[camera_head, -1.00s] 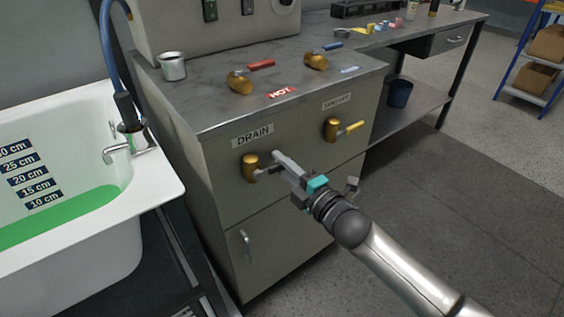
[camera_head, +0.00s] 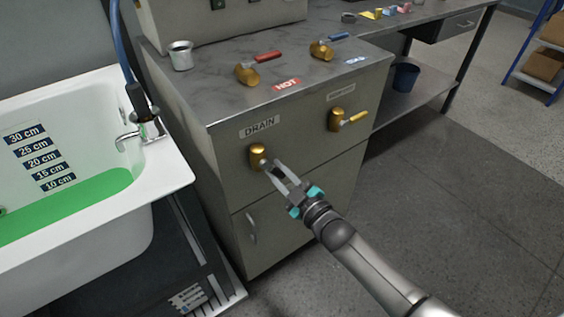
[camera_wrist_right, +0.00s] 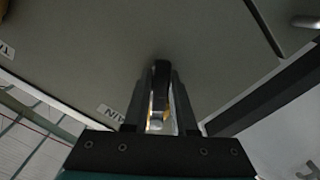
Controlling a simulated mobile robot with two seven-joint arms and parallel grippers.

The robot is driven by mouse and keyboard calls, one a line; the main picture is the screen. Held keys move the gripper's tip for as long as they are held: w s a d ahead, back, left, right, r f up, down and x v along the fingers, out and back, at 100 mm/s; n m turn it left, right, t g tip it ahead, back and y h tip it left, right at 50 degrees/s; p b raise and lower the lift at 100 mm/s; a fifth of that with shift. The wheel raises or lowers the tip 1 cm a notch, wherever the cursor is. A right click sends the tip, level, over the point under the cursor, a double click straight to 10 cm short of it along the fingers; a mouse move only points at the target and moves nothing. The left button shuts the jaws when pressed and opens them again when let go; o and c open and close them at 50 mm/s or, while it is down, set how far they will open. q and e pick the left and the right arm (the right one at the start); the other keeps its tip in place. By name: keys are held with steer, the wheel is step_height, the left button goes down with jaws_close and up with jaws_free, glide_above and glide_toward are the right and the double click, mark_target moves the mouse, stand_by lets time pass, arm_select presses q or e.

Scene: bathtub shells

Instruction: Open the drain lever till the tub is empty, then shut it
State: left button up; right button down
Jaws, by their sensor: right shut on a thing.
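The brass drain valve (camera_head: 257,154) sits on the grey cabinet front under the DRAIN label (camera_head: 260,126). My right gripper (camera_head: 277,173) is shut on its lever, which points down and to the right from the valve body. In the right wrist view the dark lever (camera_wrist_right: 161,78) stands between the two fingers, and the fingers hide part of it. The white tub (camera_head: 165,185) at the left holds green liquid (camera_head: 85,203), its surface near the lower depth marks (camera_head: 50,172). My left gripper is not in view.
A yellow-handled valve (camera_head: 338,119) is to the right on the same cabinet front. Red-handled (camera_head: 262,57) and blue-handled (camera_head: 330,42) valves and a metal cup (camera_head: 181,56) are on the counter. A cabinet door handle (camera_head: 251,228) is below. Open floor lies at the right.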

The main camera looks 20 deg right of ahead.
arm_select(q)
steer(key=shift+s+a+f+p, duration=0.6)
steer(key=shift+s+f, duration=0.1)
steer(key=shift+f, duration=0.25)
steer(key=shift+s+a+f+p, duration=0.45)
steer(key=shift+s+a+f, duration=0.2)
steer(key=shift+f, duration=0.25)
arm_select(e)
steer(key=shift+s+a+f+m, duration=0.2)
steer(key=shift+a+m, duration=0.35)
steer(key=shift+m, duration=0.65)
steer(key=shift+s+a+f+m, duration=0.25)
steer(key=shift+a+m, duration=0.35)
steer(key=shift+m, duration=0.6)
steer(key=shift+s+a+f+m, duration=0.2)
steer(key=shift+a+m, duration=0.35)
steer(key=shift+m, duration=0.65)
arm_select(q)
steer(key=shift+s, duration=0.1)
arm_select(e)
steer(key=c, duration=0.7)
jaws_free()
